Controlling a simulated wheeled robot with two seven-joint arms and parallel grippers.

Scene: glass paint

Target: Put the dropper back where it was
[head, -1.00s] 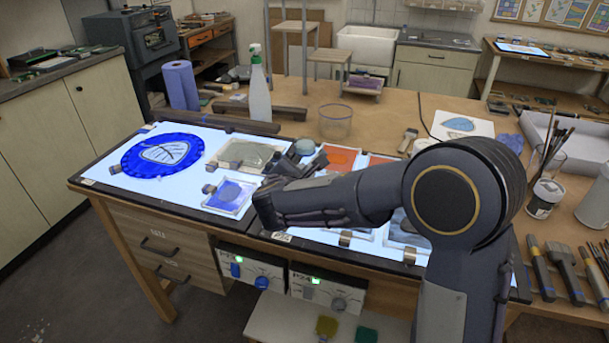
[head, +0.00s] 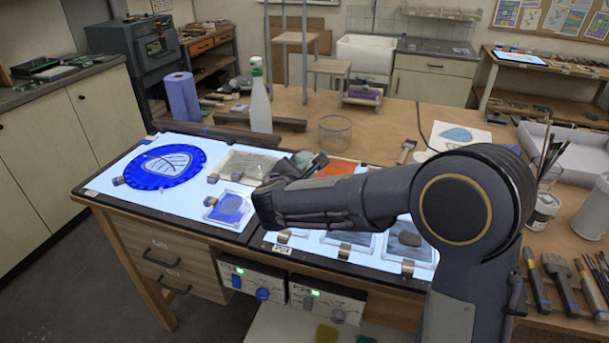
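I cannot make out a dropper in the head view; my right arm hides part of the light table. My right gripper (head: 300,164) is at the far left end of my arm, above the middle of the light table (head: 118,213), near a beige glass tile and an orange tile. Its fingers are mostly hidden behind my forearm, so I cannot see whether it holds anything. A blue glass tile (head: 230,208) lies just left of it. My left gripper is out of view.
Brushes (head: 560,281) lie at the right.

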